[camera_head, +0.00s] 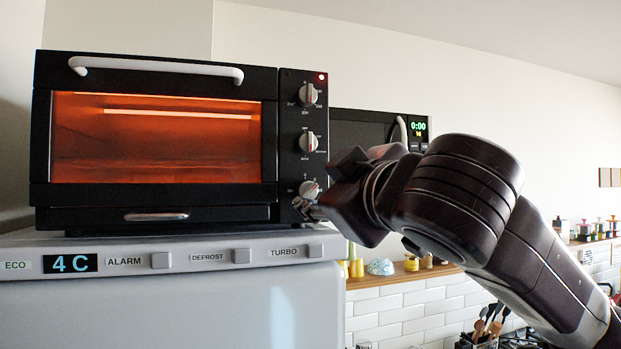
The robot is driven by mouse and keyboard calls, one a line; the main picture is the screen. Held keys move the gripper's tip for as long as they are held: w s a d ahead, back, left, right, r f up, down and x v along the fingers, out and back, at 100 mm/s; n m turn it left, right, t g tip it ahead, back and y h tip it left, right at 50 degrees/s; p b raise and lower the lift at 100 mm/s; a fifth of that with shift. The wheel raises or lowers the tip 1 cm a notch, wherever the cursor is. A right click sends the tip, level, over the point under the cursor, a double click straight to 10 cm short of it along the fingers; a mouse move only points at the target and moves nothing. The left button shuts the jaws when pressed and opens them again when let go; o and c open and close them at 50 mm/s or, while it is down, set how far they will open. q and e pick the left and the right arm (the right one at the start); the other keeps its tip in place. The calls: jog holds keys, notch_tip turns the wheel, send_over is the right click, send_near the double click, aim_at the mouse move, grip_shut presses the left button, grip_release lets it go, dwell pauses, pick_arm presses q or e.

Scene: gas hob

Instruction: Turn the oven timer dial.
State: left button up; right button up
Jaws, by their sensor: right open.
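A black toaster oven (155,193) with a glowing orange window stands on a white fridge. Three round silver dials run down its right panel: a top dial (308,95), a middle dial (309,142) and a bottom dial (309,189). Their labels are too small to read well, so I cannot tell from print which is the timer. My right gripper (312,204) comes in from the right, open, with its fingertips at the lower edge of the bottom dial. I cannot tell whether they touch it. My left gripper is out of view.
The fridge (180,257) carries a panel with a 4 C display and several buttons under the oven. A microwave (362,130) with a 0:00 display stands behind my right arm. A wooden shelf (400,275) holds small kitchenware. The oven's red light (321,77) is lit.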

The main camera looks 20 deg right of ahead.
aim_at(311, 189)
jog(key=w+p, duration=0.1)
jog(key=w, duration=0.3)
jog(key=shift+a, duration=0.15)
jog(key=shift+w+a+f, duration=0.15)
jog(key=shift+w, duration=0.15)
jog(key=shift+s, duration=0.15)
jog(key=shift+c, duration=1.2)
grip_shut()
jog(key=shift+n, duration=0.3)
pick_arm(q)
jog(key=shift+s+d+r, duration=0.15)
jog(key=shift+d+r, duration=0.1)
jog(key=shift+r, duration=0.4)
